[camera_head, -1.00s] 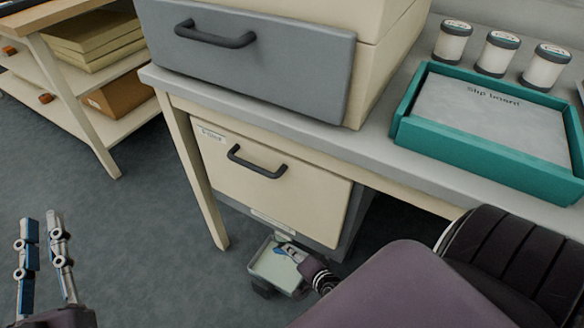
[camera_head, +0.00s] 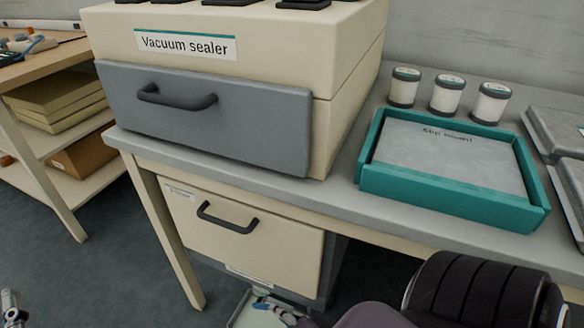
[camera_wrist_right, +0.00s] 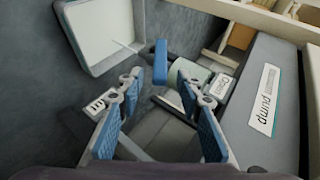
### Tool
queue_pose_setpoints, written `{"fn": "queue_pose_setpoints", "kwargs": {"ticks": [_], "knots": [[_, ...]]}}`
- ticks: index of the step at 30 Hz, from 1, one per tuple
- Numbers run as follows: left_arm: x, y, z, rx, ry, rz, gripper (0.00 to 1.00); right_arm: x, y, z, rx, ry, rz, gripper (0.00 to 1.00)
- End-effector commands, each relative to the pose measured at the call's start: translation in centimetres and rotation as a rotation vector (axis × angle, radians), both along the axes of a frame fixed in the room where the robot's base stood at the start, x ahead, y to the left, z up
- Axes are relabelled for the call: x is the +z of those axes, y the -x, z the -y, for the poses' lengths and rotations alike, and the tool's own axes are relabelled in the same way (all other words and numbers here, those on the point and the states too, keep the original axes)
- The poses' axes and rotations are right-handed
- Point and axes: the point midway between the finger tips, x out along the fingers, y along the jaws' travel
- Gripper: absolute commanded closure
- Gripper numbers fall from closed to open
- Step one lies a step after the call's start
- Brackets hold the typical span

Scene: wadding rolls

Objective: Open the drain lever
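The blue drain lever (camera_wrist_right: 160,62) shows in the right wrist view, just beyond and between my fingertips, beside a pale green round part (camera_wrist_right: 188,75). My right gripper (camera_wrist_right: 160,92) is open, its blue-padded fingers apart with nothing held. I see no clear contact with the lever. In the head view my right gripper (camera_head: 275,309) is small at the bottom edge, below the cream pump unit (camera_head: 240,235), mostly hidden by my arm. My left gripper (camera_head: 12,308) shows only a fingertip at the lower left corner.
A pale drain tray (camera_wrist_right: 105,35) lies on the floor near the lever. The pump's side (camera_wrist_right: 265,110) is close on the right. Above are the table (camera_head: 340,205), vacuum sealer (camera_head: 240,60), teal tray (camera_head: 450,200) and several jars (camera_head: 447,95). A shelf (camera_head: 60,190) stands left.

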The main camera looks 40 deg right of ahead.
Motion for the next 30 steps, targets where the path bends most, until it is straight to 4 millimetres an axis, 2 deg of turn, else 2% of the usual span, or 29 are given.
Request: {"fn": "queue_pose_setpoints", "kwargs": {"ticks": [3, 9, 14, 23, 27, 30], "knots": [[0.0, 0.0, 0.0, 0.000, 0.000, 0.000, 0.83, 1.2, 2.1, -0.2, 0.000, 0.000, -0.002, 0.67], [0.0, 0.0, 0.0, 0.000, 0.000, 0.000, 0.83, 2.7, 4.3, -0.3, 0.000, 0.000, -0.001, 0.67], [0.0, 0.0, 0.0, 0.000, 0.000, -0.001, 0.83, 3.3, 5.1, -0.4, 0.000, 0.000, 0.000, 0.67], [0.0, 0.0, 0.0, 0.001, 0.000, -0.001, 0.83, 3.4, 5.2, -0.4, 0.000, 0.000, 0.001, 0.67], [0.0, -0.1, 0.0, 0.001, 0.003, 0.020, 0.83, 2.8, 4.8, -0.2, 0.021, 0.043, 0.009, 0.82], [0.3, -0.4, 0.1, -0.002, 0.013, 0.080, 0.83, 1.6, 3.4, 0.5, 0.092, 0.190, 0.035, 0.93]]}}
